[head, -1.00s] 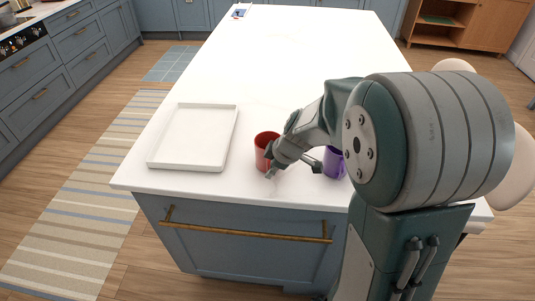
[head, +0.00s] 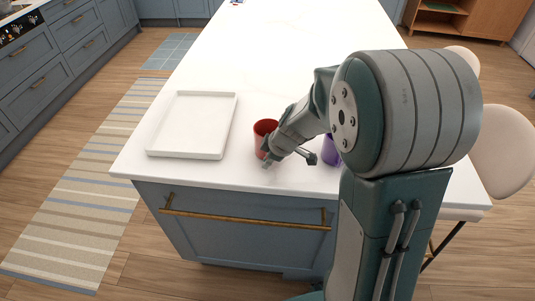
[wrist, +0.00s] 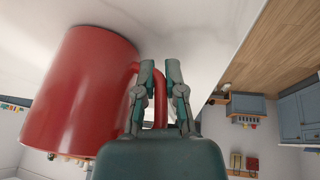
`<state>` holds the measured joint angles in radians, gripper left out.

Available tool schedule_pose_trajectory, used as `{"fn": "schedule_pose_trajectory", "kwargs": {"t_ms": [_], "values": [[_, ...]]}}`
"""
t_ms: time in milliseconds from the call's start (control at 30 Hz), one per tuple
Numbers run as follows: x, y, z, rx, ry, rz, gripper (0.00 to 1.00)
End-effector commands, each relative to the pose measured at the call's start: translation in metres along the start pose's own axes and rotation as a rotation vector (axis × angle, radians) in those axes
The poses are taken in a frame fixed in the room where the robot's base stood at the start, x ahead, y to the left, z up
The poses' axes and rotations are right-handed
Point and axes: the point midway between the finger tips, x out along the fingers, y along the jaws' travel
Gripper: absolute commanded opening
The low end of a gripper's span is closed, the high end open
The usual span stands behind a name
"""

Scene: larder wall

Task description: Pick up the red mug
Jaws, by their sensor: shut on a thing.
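The red mug (head: 262,133) stands near the front edge of the white counter (head: 290,60), partly hidden by my gripper (head: 266,160). In the wrist view the red mug (wrist: 75,95) fills the left side, with its handle between the two fingers of my gripper (wrist: 160,72). The gripper is shut on the handle. I cannot tell whether the mug's base is touching the counter.
A white tray (head: 228,125) lies to the left of the mug. A purple mug (head: 331,151) stands to the right, partly hidden by my arm. The counter behind them is largely clear.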

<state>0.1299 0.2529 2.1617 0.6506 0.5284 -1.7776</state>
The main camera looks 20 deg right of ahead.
Motion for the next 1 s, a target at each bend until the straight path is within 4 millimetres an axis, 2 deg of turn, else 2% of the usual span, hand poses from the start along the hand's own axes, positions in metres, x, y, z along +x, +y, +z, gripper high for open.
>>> {"fn": "schedule_pose_trajectory", "kwargs": {"t_ms": [367, 1000], "values": [[-0.021, 0.005, -0.009, -0.003, 0.003, 0.005, 0.00], [-0.091, 0.017, -0.038, -0.002, 0.003, 0.005, 0.00]]}}
